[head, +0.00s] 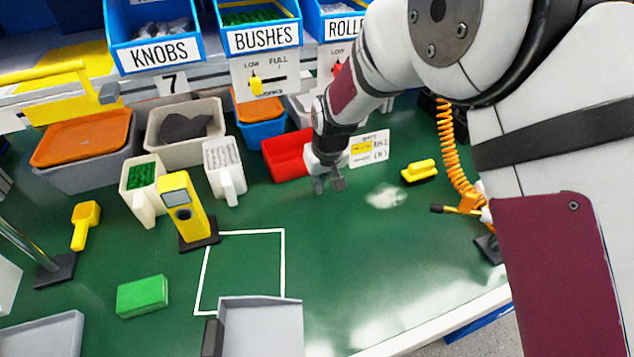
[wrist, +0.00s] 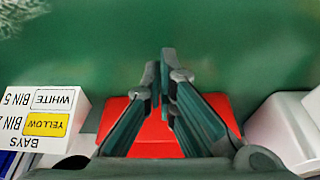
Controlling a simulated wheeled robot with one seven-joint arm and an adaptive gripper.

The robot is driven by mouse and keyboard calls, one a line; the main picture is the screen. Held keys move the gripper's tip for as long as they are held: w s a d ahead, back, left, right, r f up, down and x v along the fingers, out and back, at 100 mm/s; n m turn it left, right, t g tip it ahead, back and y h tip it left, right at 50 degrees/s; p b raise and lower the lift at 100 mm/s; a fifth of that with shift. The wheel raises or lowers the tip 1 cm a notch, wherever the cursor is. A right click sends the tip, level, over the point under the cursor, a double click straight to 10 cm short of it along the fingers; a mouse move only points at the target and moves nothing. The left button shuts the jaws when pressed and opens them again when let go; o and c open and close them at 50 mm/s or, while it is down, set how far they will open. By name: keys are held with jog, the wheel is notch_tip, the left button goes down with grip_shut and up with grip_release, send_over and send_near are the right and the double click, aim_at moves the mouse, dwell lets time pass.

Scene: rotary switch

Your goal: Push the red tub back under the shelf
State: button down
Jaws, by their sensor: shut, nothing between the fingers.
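The red tub (head: 283,155) sits on the green bench top below the shelf (head: 205,82), with its front part out in the open. Its right end is hidden behind my gripper and wrist. My gripper (head: 328,184) is shut and empty, pointing down just in front of the tub's right part. In the wrist view the fingertips (wrist: 165,75) are together over bare green surface, and the red tub (wrist: 150,138) lies behind the fingers. I cannot tell whether the gripper touches the tub.
A white scoop-like container (head: 223,168) stands left of the tub; a blue tub with orange lid (head: 257,122) is behind it. The bench (head: 345,250) in front is clear.

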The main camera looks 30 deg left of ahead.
jog(key=v, duration=0.9)
jog(key=s+d+r+m+t+h+p, duration=0.1)
jog(key=s+d+r+m+p, duration=0.1)
jog(key=d+r, duration=0.95)
jog(key=s+d+r+m+p, duration=0.25)
jog(key=d+r, duration=0.55)
jog(key=d, duration=0.6)
jog(key=s+d+r+m+p, duration=0.1)
jog(key=s+d+r+m, duration=0.1)
jog(key=s+d, duration=0.7)
jog(key=s+d+r+m+t+h+p, duration=0.1)
jog(key=s+d+r+m, duration=0.1)
jog(key=s+d, duration=0.7)
jog(key=s+m, duration=0.1)
jog(key=s, duration=0.1)
jog(key=shift+s+d+h, duration=0.3)
jog(key=shift+s+d, duration=0.05)
jog(key=shift+a+m, duration=0.1)
jog(key=shift+m, duration=0.15)
